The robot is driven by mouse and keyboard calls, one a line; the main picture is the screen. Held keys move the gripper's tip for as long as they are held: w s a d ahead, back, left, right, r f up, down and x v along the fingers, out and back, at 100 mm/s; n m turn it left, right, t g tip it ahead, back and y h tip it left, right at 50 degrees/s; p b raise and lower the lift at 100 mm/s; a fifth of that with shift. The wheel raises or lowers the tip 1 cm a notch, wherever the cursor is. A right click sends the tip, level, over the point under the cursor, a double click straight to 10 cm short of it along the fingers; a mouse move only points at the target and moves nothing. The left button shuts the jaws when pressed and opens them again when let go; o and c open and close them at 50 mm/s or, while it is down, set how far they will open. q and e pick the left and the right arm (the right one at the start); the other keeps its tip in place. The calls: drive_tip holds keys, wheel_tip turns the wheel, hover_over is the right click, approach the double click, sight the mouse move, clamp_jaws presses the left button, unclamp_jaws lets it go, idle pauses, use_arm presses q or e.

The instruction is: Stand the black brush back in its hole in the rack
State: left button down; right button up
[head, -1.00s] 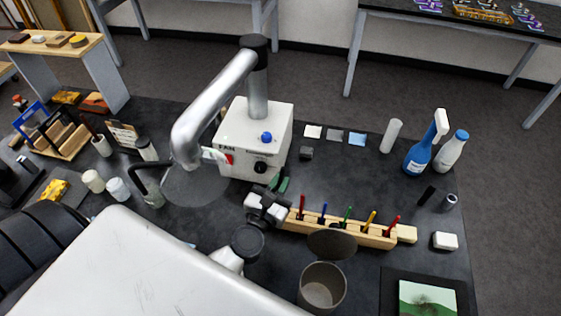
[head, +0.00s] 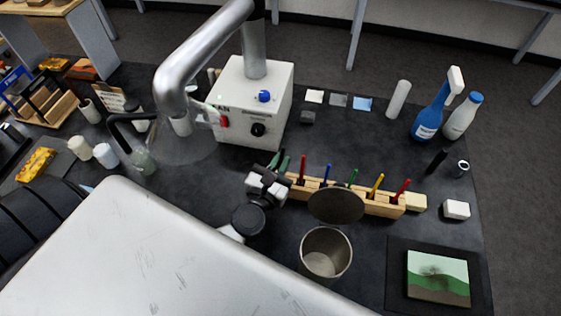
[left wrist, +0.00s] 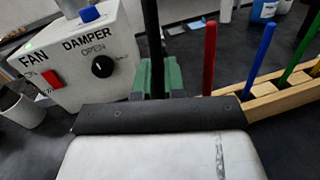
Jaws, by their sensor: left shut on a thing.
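My left gripper (head: 277,163) has green fingertips, which also show in the left wrist view (left wrist: 158,76). It is shut on the black brush (left wrist: 153,35), whose dark shaft stands about upright between the fingertips. In the head view I cannot make the brush out clearly. The brush's lower end is hidden by the gripper. The wooden rack (head: 396,210) lies just right of the gripper and holds several upright coloured brushes; its near end shows in the left wrist view (left wrist: 262,104). The hole for the black brush cannot be made out. My right gripper is not in view.
A white fan box (head: 240,105) with a metal extraction arm (head: 190,70) stands behind the gripper. A dark round disc (head: 336,205) overlaps the rack's front, with a grey cup (head: 326,262) nearer. A painting (head: 438,277) lies front right. Bottles (head: 430,115) stand back right.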

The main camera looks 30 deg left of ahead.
use_arm(q)
drive_tip(key=shift+f, duration=0.15)
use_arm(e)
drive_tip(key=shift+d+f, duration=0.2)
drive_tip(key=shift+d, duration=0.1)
use_arm(q)
drive_tip(key=c, duration=1.1)
unclamp_jaws()
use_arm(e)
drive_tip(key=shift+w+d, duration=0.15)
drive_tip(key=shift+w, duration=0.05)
use_arm(q)
drive_tip(key=shift+s, duration=0.1)
drive_tip(key=shift+s+f, duration=0.15)
drive_tip(key=shift+s, duration=0.1)
drive_tip(key=shift+s+d+b, duration=0.15)
drive_tip(key=shift+s+b, duration=1.05)
drive_tip(key=shift+s, duration=1.35)
drive_tip(key=shift+s+d+b, duration=0.15)
drive_tip(key=shift+s+b, duration=1.05)
drive_tip(key=shift+s, duration=1.3)
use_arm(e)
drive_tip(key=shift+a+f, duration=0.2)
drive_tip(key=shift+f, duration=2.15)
